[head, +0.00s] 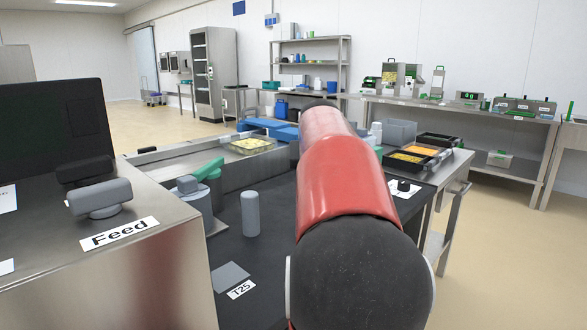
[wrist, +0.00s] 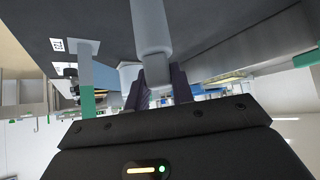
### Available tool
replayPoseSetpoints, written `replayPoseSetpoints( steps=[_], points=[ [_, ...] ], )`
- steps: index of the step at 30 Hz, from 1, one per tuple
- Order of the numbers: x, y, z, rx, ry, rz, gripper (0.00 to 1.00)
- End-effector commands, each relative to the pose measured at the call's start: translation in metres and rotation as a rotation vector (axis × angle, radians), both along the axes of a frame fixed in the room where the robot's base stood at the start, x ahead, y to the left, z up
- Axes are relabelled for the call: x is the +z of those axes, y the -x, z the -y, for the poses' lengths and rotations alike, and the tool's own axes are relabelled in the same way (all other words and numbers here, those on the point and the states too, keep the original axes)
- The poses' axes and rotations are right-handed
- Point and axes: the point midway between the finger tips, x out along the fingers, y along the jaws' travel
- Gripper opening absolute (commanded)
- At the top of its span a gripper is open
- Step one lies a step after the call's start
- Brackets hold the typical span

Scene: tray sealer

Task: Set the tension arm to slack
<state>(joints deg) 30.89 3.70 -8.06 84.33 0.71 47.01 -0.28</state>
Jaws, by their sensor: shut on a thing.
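In the wrist view, my gripper (wrist: 162,86) is shut on a grey round rod (wrist: 151,30), which appears to be part of the tension arm. The rod is wider at the top of the picture and narrows towards the fingers. Its far end and pivot cannot be made out. In the head view my own arm hides the gripper and the held part. A grey upright post (head: 250,213) stands on the dark deck (head: 240,250), left of my arm. A green lever (head: 208,168) shows behind it by a grey cylinder (head: 190,210).
A steel cabinet labelled Feed (head: 150,255) with a grey knob stands close on the left. A T25 label (head: 241,289) and grey plate lie on the deck. A filled tray (head: 250,146) and black trays (head: 408,160) sit beyond. Open floor lies right.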

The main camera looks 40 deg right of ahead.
Motion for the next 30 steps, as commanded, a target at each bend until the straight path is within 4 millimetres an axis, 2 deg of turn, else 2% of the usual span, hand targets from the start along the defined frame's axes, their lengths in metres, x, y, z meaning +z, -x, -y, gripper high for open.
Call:
replayPoseSetpoints(
  steps=[6,15,24,30],
  points=[
    [0.000,0.028,0.028,-0.206,0.003,-0.001,0.00],
    [-0.001,0.072,0.055,-0.478,0.004,0.000,0.00],
    [-0.001,0.107,0.067,-0.672,0.001,0.002,0.00],
    [0.000,0.120,0.069,-0.742,0.001,0.002,0.00]
  ],
)
